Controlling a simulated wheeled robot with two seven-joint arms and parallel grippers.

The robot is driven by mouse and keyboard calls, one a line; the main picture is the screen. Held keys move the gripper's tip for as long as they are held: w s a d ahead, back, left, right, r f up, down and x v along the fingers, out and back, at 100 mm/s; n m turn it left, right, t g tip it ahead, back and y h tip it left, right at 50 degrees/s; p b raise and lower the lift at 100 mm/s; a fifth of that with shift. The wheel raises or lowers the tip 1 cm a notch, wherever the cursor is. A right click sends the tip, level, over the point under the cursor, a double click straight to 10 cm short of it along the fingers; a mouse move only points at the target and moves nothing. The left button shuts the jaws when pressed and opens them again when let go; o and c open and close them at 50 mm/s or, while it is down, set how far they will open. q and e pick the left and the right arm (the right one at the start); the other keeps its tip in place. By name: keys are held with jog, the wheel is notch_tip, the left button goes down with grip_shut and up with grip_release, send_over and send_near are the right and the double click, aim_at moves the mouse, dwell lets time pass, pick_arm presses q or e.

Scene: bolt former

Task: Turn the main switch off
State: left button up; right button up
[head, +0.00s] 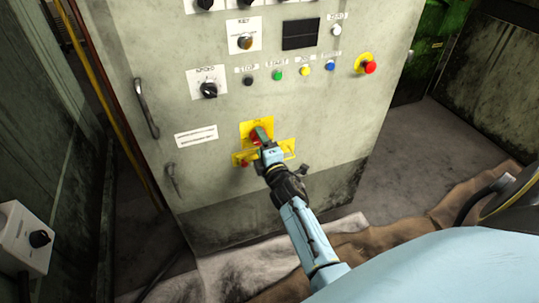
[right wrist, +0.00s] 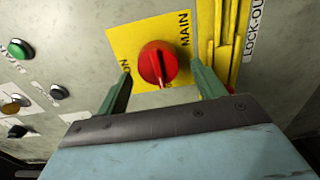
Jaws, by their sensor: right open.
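The main switch is a red rotary knob (right wrist: 156,64) on a yellow plate (right wrist: 118,40) marked MAIN and ON. A dark line runs along the knob's grip toward the lower edge of the right wrist view. In the head view the yellow plate (head: 245,127) is low on the grey cabinet front, with the knob mostly hidden by my gripper. My right gripper (head: 262,134) is at the switch. In the right wrist view its green fingers (right wrist: 161,76) are open, one on each side of the knob, with gaps visible between. My left gripper is not in view.
A yellow lock-out bracket (right wrist: 226,40) stands close beside the switch plate. Above the switch on the cabinet are several push buttons, a black selector (head: 208,89) and a red emergency button (head: 370,67). A door handle (head: 146,107) sticks out at left.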

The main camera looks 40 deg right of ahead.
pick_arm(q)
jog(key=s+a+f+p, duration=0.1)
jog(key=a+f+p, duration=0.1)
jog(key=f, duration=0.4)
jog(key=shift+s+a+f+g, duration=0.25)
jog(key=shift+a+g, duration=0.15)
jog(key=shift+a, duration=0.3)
pick_arm(e)
jog(key=v, duration=1.2)
jog(key=shift+s+r, duration=0.1)
jog(key=shift+s, duration=0.05)
